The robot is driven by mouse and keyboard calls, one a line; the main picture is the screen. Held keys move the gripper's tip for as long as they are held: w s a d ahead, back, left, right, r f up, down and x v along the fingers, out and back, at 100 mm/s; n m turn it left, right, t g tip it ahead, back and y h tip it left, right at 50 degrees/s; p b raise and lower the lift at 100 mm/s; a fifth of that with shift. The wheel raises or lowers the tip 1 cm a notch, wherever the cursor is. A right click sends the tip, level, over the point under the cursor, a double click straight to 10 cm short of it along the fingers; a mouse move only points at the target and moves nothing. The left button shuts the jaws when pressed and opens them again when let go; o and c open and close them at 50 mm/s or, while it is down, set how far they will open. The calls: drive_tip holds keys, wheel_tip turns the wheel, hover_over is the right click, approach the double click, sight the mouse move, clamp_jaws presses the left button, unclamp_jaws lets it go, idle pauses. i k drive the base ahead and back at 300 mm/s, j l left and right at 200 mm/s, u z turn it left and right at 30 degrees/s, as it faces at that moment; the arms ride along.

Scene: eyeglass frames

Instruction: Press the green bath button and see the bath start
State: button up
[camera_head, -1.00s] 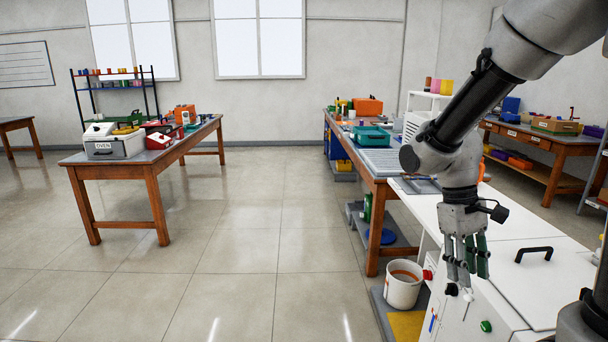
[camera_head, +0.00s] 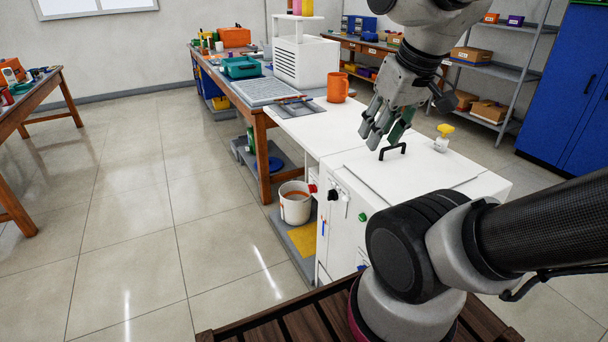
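A white cabinet (camera_head: 339,236) with a flat lid and a black lid handle (camera_head: 393,151) stands at centre right. A small round green button (camera_head: 363,217) is on its front face, to the right of a black knob (camera_head: 333,195). My gripper (camera_head: 382,135) is empty, its fingers apart and pointing down beside the handle in the picture. It appears above the cabinet top, well away from the button. I cannot tell whether a finger touches the handle. My own arm covers the cabinet's lower right front.
A red knob (camera_head: 313,188) is at the cabinet's left edge. An orange mug (camera_head: 338,87) and a yellow-topped bottle (camera_head: 443,138) stand around the worktop. Open floor lies further left.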

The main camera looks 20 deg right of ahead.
sight(362, 218)
drive_tip(key=k+j+z, duration=0.1)
drive_tip(key=z, duration=0.4)
drive_tip(key=k+j+z, duration=0.1)
drive_tip(key=j+z, duration=0.15)
drive_tip(key=z, duration=0.2)
drive_tip(key=k+j+z, duration=0.15)
drive_tip(key=z, duration=0.35)
